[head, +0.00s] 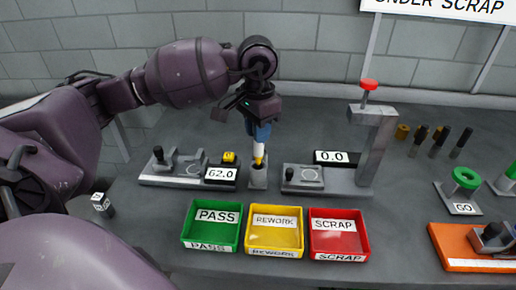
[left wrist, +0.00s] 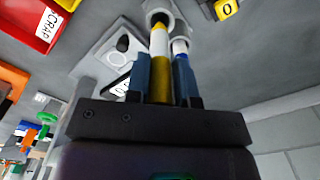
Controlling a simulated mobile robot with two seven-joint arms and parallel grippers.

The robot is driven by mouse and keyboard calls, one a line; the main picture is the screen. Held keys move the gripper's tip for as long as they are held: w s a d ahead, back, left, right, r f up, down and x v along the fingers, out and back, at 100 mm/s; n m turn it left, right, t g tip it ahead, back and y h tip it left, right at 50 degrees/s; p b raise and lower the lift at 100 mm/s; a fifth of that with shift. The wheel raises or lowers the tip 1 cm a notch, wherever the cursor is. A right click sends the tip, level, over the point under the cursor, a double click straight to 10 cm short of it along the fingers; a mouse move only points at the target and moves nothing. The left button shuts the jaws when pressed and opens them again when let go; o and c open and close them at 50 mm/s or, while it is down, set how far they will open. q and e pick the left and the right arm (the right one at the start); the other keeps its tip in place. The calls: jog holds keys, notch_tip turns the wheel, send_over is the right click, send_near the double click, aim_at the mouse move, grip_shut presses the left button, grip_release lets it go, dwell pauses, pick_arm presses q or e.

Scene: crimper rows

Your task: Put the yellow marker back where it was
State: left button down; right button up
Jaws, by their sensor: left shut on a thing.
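My left gripper (head: 260,133) points down at the middle of the bench, shut on the yellow marker (head: 258,151). The marker is upright; its white part and yellow lower end show below the fingers. A small grey cup (head: 258,178) stands directly under it, and the lower end is at or just above the cup's mouth; I cannot tell if it is inside. In the left wrist view the marker (left wrist: 160,45) sits between the two blue fingers (left wrist: 161,78). A white and blue piece (left wrist: 181,46) shows by one finger, partly hidden. My right gripper is not in view.
A gauge reading 62.0 (head: 221,174) stands left of the cup, a press stand with a red knob (head: 369,85) right. Green PASS (head: 190,240), yellow REWORK (head: 250,240) and red SCRAP (head: 361,240) trays lie in front. Several dark and brass pins stand at right.

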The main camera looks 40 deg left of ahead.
aim_at(258, 150)
pick_arm(q)
jog(key=shift+f, duration=0.85)
notch_tip(258, 150, down, 4)
jog(key=shift+r, duration=0.15)
jog(key=c, duration=1)
grip_release()
